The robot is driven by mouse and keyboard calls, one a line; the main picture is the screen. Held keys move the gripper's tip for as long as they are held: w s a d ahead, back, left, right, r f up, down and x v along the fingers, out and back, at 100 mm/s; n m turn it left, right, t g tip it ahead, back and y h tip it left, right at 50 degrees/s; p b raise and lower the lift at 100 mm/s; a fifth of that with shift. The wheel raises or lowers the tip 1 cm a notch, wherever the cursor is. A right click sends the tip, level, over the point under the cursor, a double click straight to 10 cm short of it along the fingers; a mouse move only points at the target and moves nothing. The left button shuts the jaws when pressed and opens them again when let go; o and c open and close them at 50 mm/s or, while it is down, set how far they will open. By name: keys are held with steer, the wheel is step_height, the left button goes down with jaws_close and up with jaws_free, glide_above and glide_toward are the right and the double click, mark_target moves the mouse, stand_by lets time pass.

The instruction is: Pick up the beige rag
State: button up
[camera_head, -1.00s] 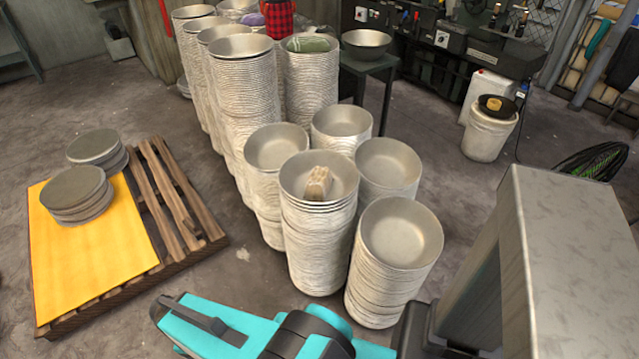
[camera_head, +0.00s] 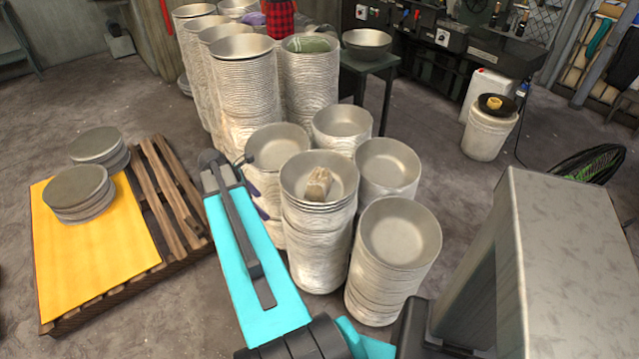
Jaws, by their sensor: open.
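The beige rag (camera_head: 319,184) lies crumpled inside the top bowl (camera_head: 293,180) of a stack in the middle of the head view. My teal arm reaches up along the left of that stack. My gripper (camera_head: 256,201) is partly seen beyond the arm's end, where small dark purple finger parts show against the stack to the left of the rag's stack. It is open and apart from the rag, to the rag's left. Much of the gripper is hidden by the arm.
Several tall bowl stacks (camera_head: 243,90) stand behind. More stacks (camera_head: 400,232) crowd close around the rag's stack. A wooden pallet (camera_head: 190,222) with a yellow sheet (camera_head: 85,245) and discs lies at left. A grey column-like block stands at right. A white bucket (camera_head: 488,135) stands farther back.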

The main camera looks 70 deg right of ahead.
steer(key=g+h, duration=0.1)
glide_toward(317, 176)
steer(key=r, duration=0.2)
steer(key=shift+w+a+f+n+p, duration=0.15)
steer(key=shift+w+a+n+p, duration=0.15)
steer(key=shift+w+n, duration=0.15)
steer(key=shift+p+x, duration=0.45)
steer(key=shift+x, duration=3.8)
steer(key=shift+f, duration=0.1)
steer(key=shift+p+x, duration=0.65)
steer(key=shift+x, duration=1.9)
steer(key=shift+a, duration=0.1)
steer(key=c, duration=1.1)
